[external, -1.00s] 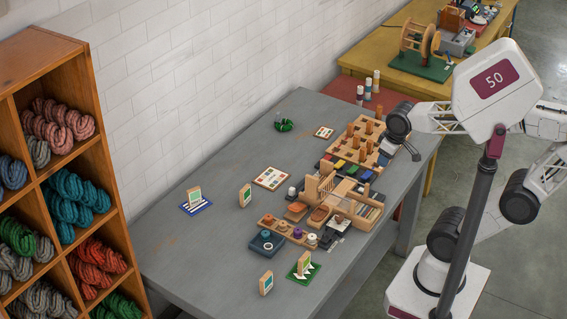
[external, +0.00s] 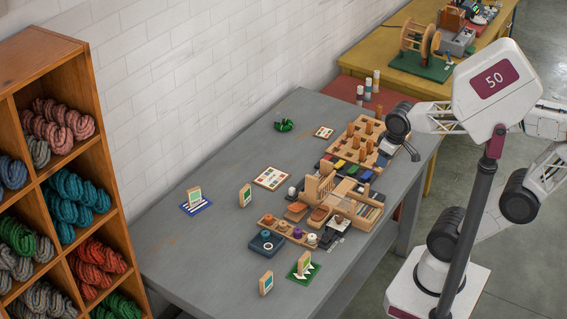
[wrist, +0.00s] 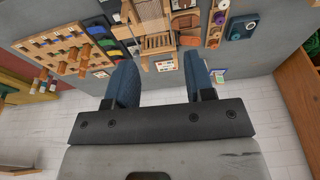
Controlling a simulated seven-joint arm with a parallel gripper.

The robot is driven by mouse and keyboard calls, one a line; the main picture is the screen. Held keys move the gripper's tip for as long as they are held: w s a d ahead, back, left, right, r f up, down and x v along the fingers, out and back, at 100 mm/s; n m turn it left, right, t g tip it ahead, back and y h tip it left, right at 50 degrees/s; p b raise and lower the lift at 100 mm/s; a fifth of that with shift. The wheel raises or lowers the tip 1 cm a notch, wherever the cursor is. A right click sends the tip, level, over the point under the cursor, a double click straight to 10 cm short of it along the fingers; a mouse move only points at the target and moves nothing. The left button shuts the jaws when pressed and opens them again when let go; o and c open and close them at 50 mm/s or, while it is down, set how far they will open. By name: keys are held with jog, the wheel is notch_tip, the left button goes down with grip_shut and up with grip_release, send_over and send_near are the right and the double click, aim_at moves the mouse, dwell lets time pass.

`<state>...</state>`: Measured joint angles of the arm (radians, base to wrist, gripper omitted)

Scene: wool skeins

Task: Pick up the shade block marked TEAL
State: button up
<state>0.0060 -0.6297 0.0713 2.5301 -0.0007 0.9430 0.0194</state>
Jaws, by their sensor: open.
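Several upright wooden blocks with green to blue-green faces stand on the grey table in the external view. One block (external: 194,197) is on a blue-and-white striped mat at the left. Another block (external: 245,195) stands on bare table to its right. A third block (external: 266,284) stands near the front edge, and a fourth block (external: 304,263) is on a green-and-white mat beside it. Their lettering is too small to read, so I cannot tell which says TEAL. My gripper (external: 413,152) is at the table's right side, away from all of them. The wrist view shows its fingers (wrist: 161,68) apart and empty.
A wooden peg rack (external: 352,137) stands near my gripper. Wooden trays and a loom-like frame (external: 325,183) fill the middle right. A flat card (external: 271,178) and a green item (external: 284,125) lie further left. The table's left part is mostly clear. A wool shelf (external: 95,150) stands at far left.

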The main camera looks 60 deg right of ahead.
jog(key=w+a+f+m+g+y, duration=0.1)
jog(key=w+a+f+m+y, duration=0.3)
jog(key=a, duration=0.7)
jog(key=w+a+f+m+y, duration=0.5)
jog(key=w+a+f+m, duration=0.3)
jog(key=a+f, duration=0.4)
jog(key=w+a+f+m+g+y, duration=0.1)
jog(key=w+a+f+m+y, duration=0.3)
jog(key=a+f, duration=0.5)
jog(key=shift+w+a+f+m+g, duration=0.15)
jog(key=shift+w+a+m+g, duration=0.15)
jog(key=shift+w+a+m, duration=0.75)
jog(key=shift+a, duration=0.25)
send_near(260, 293)
jog(key=shift+x, duration=0.8)
jog(key=shift+s+f, duration=0.1)
jog(key=shift+x, duration=2.55)
grip_shut()
